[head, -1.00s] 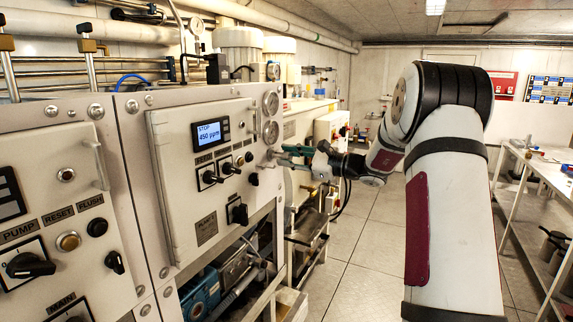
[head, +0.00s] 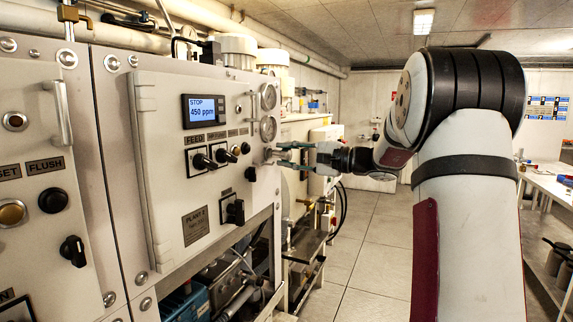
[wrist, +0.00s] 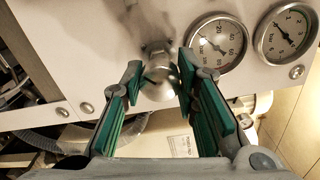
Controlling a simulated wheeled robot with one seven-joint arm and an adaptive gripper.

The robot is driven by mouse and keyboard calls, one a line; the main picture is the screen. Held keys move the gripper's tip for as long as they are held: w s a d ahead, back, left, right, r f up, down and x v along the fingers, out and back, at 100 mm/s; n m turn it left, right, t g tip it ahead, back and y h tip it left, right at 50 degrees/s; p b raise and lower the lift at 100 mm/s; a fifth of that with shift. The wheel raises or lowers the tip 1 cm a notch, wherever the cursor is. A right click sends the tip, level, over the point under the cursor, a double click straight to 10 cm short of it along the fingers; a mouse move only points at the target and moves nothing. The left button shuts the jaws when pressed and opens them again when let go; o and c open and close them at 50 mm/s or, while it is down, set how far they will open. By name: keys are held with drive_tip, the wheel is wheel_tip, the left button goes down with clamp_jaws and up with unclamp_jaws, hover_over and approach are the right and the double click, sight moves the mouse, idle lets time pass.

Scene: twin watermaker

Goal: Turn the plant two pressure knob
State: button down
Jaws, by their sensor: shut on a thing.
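The plant two pressure knob is a rounded silver metal knob (wrist: 159,78) on the lower edge of the pale panel, in the middle of the wrist view. In the head view it is small, at the panel's right edge (head: 268,153), partly hidden by the fingers. My gripper (wrist: 159,70) has green-padded fingers, one on each side of the knob, shut on it. In the head view my gripper (head: 283,155) reaches the knob from the right, about level. The knob's turned angle cannot be told.
Two round gauges (wrist: 217,45) (wrist: 287,33) sit beside the knob, close to the right finger. The panel (head: 160,170) also carries a display (head: 205,110) reading STOP, 450 ppm, and several black switches (head: 203,161). Open floor (head: 375,230) lies right of the machine.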

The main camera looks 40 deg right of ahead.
idle(0.4)
drive_tip(key=c, duration=1.2)
unclamp_jaws()
drive_tip(key=shift+s, duration=0.1)
drive_tip(key=v, duration=1.2)
